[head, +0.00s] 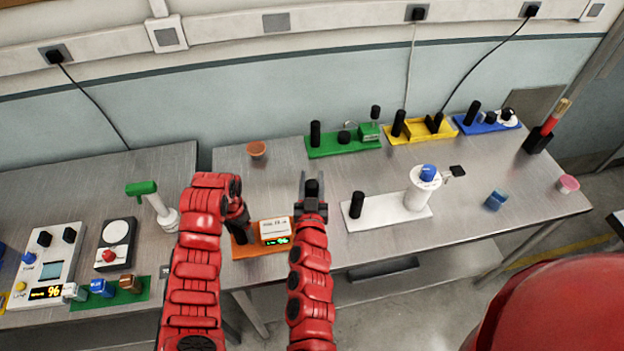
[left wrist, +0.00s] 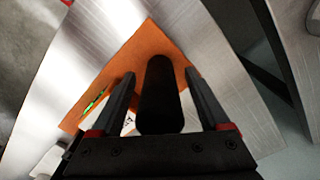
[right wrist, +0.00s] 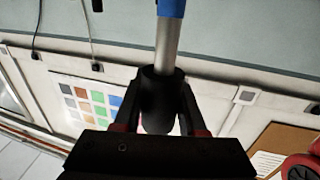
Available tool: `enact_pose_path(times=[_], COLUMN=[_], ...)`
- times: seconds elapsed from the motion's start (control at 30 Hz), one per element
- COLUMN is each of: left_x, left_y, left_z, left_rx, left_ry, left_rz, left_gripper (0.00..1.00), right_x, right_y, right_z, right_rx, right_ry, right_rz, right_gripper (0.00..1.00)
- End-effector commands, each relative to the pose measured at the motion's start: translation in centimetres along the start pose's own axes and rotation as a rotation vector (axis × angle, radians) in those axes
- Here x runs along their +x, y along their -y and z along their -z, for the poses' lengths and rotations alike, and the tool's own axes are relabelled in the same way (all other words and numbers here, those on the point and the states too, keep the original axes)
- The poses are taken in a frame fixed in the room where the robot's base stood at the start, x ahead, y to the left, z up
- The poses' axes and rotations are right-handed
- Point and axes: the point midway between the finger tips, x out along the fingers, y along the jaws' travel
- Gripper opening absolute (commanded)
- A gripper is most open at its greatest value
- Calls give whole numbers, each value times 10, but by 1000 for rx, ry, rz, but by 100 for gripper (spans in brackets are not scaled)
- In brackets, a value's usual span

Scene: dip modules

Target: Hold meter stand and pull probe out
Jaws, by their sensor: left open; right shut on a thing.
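The orange meter stand (head: 245,250) lies on the right table near its front edge, with a white box and a lit green display (head: 277,241). My left gripper (head: 240,222) is over its left end. In the left wrist view the open fingers (left wrist: 158,95) stand on either side of the stand's black post (left wrist: 158,90); contact cannot be told. My right gripper (head: 312,192) is raised right of the stand, shut on the probe's black handle (right wrist: 158,100). The probe's silver shaft (right wrist: 167,45) and blue end (right wrist: 171,8) show in the right wrist view, clear of the stand.
A white base (head: 375,219) with a black post and white cylinder stands to the right. Green (head: 335,150), yellow (head: 408,138) and blue (head: 483,127) modules line the back. A small brown bowl (head: 256,150) is behind. The left table (head: 85,180) holds other devices.

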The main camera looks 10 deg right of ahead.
Motion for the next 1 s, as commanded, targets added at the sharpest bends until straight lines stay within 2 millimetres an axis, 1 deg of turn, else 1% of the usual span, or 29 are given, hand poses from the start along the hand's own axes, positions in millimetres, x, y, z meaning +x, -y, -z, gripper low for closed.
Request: enact_pose_path(times=[0.57,0.6,0.73,0.83,1.0], left_x=[-51,-57,-68,-73,-72], left_y=[0,0,0,0,0], left_z=[1,1,0,0,0], left_rx=[1,1,0,0,0], left_ry=[-5,-4,-2,0,1], left_rz=[2,1,0,0,-1], left_gripper=[79,79,79,79,79], right_x=[0,0,0,0,0], right_y=[0,0,0,0,0], right_z=[17,22,31,34,33], right_rx=[0,0,0,0,0], right_ry=[0,0,0,0,0], right_rz=[0,0,0,0,0], right_gripper=[0,0,0,0,0])
